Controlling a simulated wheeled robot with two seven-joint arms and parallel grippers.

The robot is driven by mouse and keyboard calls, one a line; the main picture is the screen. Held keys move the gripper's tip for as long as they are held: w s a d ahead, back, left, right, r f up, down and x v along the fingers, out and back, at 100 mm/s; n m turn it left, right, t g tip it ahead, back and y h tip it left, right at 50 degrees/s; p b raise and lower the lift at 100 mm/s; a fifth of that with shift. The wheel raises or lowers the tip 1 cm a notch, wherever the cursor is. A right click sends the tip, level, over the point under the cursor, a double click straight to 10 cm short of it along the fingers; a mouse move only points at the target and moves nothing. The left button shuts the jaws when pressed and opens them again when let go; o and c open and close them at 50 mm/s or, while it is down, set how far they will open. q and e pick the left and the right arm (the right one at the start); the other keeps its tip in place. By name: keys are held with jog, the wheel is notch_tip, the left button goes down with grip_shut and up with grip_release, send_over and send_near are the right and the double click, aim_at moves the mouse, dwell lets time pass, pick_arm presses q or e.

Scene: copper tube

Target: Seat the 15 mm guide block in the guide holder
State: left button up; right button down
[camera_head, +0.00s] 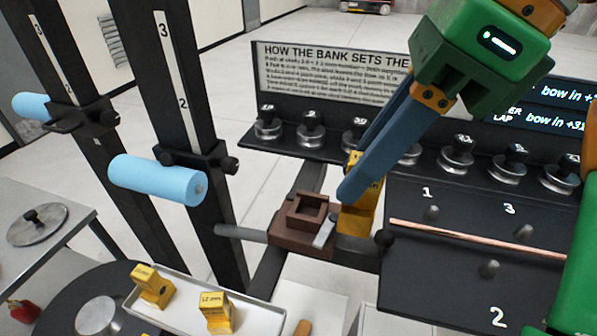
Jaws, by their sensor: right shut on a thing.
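My right gripper (348,192) comes down from the upper right, its blue fingers shut on a yellow guide block (362,216). The fingers partly cover the block, and its label is too small to read. The block is just right of the brown guide holder (290,236), which has a square opening on top. In this view the block's left edge overlaps the holder's right side; I cannot tell whether they touch. A small grey lever sits at the holder's front right. The opening looks empty. My left gripper is not in view.
A white tray (262,322) at the bottom holds two other yellow blocks (152,286), one marked 12 mm (217,313). A copper tube (480,240) lies across the numbered black panel at right. Black posts with blue rollers (155,180) stand left. Weights (311,130) line a shelf behind.

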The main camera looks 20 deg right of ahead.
jog(key=w+f, duration=0.3)
jog(key=f, duration=0.1)
jog(key=w+f, duration=0.8)
jog(key=shift+a+f+p, duration=0.15)
jog(key=shift+p, duration=0.25)
jog(key=shift+w+f, duration=0.15)
jog(key=shift+w, duration=0.3)
jog(key=c, duration=0.9)
grip_release()
jog(key=shift+o, duration=0.9)
jog(key=shift+s, duration=0.2)
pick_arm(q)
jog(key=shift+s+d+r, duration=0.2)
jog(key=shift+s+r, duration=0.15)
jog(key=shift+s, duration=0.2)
pick_arm(e)
jog(key=shift+r, duration=0.2)
